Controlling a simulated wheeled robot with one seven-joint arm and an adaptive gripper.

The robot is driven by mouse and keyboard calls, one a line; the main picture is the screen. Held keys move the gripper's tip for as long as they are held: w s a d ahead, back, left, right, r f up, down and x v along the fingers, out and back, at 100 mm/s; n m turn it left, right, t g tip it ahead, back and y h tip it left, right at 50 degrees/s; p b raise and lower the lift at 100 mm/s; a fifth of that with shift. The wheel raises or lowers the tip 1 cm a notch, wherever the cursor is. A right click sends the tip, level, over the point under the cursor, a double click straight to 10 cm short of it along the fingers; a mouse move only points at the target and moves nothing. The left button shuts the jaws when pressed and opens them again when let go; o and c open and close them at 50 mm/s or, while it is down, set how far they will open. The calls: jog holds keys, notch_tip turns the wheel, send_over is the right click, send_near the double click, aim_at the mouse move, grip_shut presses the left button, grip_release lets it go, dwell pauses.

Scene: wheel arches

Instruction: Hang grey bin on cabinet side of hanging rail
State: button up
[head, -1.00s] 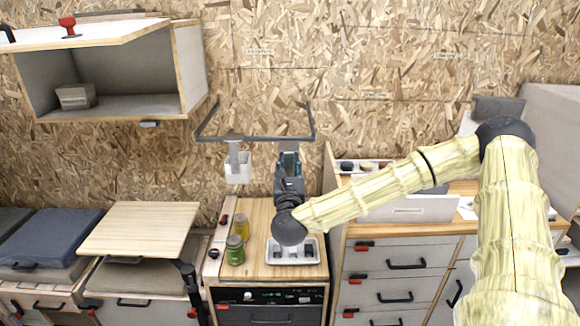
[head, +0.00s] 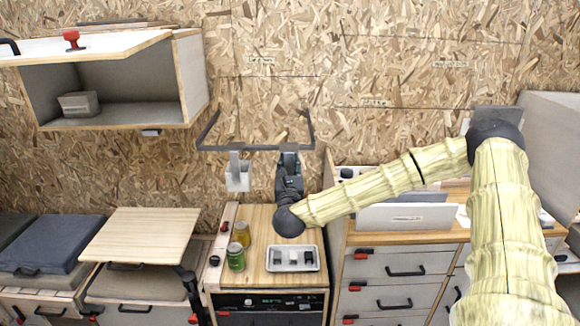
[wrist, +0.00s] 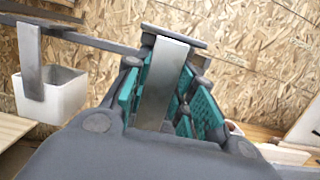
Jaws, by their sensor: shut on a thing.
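The hanging rail (head: 258,148) is a dark bar fixed to the chipboard wall. A white bin (head: 238,180) hangs by a grey hook strap on its left part, also at left in the wrist view (wrist: 52,95). My gripper (head: 289,160) is at the right part of the rail, just in front of it. In the wrist view my gripper (wrist: 165,95) is shut around the grey bin's flat hook strap (wrist: 165,85). The bin's body is hidden behind my gripper. I cannot tell whether its hook sits over the rail.
Below stands a wooden counter (head: 255,270) with two jars (head: 238,245) and a white tray (head: 310,266) of small items. An open wall cabinet (head: 190,75) is at upper left. A drawer unit (head: 400,265) stands to the right.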

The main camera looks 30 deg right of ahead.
jog(key=shift+w+d+f, duration=0.35)
jog(key=shift+w+d, duration=0.2)
jog(key=shift+w, duration=0.4)
jog(key=shift+w+d+f, duration=0.4)
jog(key=shift+w+d, duration=0.2)
jog(key=shift+w, duration=0.3)
jog(key=shift+w+d+f, duration=0.35)
jog(key=shift+w+d, duration=0.2)
jog(key=shift+w, duration=0.4)
jog(key=o, duration=1.1)
jog(key=v, duration=1.2)
